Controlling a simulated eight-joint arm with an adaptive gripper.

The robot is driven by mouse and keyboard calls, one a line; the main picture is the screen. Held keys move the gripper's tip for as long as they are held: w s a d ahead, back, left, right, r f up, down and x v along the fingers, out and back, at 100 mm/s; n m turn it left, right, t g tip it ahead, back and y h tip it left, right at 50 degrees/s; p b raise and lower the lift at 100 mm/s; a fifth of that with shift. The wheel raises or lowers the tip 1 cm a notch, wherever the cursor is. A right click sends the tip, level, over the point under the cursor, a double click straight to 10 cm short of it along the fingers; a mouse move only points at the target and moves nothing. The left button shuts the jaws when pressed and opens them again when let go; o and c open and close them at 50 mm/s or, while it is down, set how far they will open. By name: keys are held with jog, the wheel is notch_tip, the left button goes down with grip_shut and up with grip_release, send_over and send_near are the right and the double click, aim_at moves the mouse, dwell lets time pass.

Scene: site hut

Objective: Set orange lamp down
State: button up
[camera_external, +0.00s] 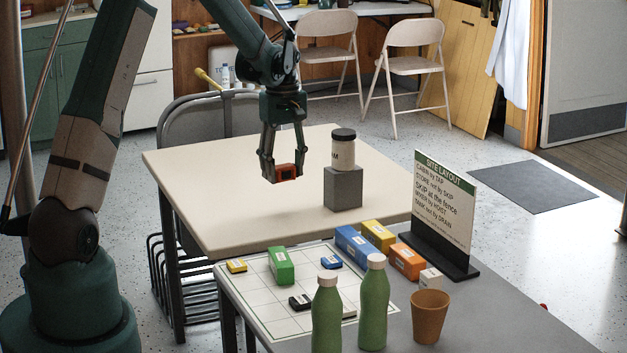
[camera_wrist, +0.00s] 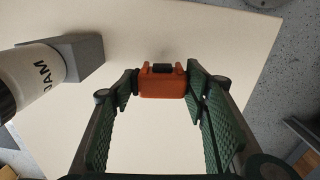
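My gripper (camera_external: 282,172) is shut on the orange lamp (camera_external: 285,173), a small boxy orange thing with a dark part on top. The gripper points down over the cream table (camera_external: 215,200), left of the jam jar. In the wrist view the lamp (camera_wrist: 163,84) sits between the tips of my two green-padded fingers. The lamp looks to be above the tabletop; the exact gap cannot be told.
A jam jar (camera_external: 342,150) with a black lid stands on a grey block (camera_external: 343,190), close right of my gripper. A grey front table (camera_external: 390,330) holds a gridded board, coloured blocks, two green bottles (camera_external: 374,305), a brown cup (camera_external: 429,318) and a sign (camera_external: 443,205). The cream table's left part is clear.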

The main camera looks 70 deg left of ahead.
jog(key=s+a, duration=0.6)
jog(key=a, duration=0.7)
send_over(202, 190)
jog(key=shift+r+m, duration=0.1)
jog(key=shift+m, duration=0.3)
jog(key=shift+f+b, duration=0.55)
jog(key=shift+f, duration=2.55)
jog(key=shift+f, duration=0.1)
jog(key=shift+f+b, duration=0.4)
jog(key=shift+f, duration=1.4)
jog(key=shift+f, duration=0.1)
